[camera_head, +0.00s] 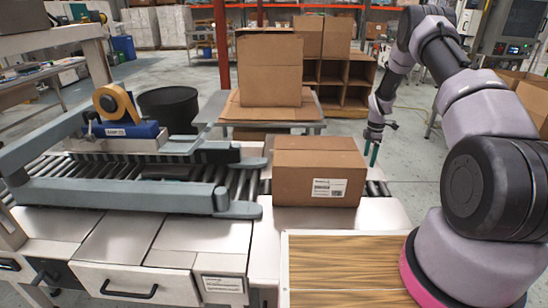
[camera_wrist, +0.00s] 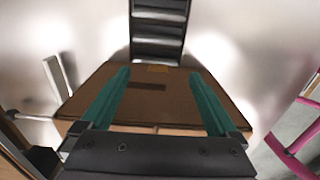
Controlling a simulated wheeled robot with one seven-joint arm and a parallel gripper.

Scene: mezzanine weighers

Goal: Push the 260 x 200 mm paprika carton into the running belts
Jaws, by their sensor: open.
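The brown paprika carton (camera_head: 318,172) stands upright and closed on the roller line, just right of the sealing machine's belts, with a white label on its near face. Its brown surface also shows in the wrist view (camera_wrist: 157,97). The near side belt (camera_head: 130,195) and far side belt (camera_head: 205,152) flank the rollers; their right ends are close to the carton's left side. My gripper (camera_head: 374,153) is at the carton's right, its teal fingers pointing down. In the wrist view the open fingers (camera_wrist: 160,75) appear apart with nothing gripped; contact with the carton cannot be told.
The tape head (camera_head: 125,125) with its tape roll sits above the belts. Rollers (camera_head: 378,188) show right of the carton. A wooden-topped surface (camera_head: 345,265) lies in front. A larger carton (camera_head: 269,70) stands on a table behind, near a red post (camera_head: 221,45).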

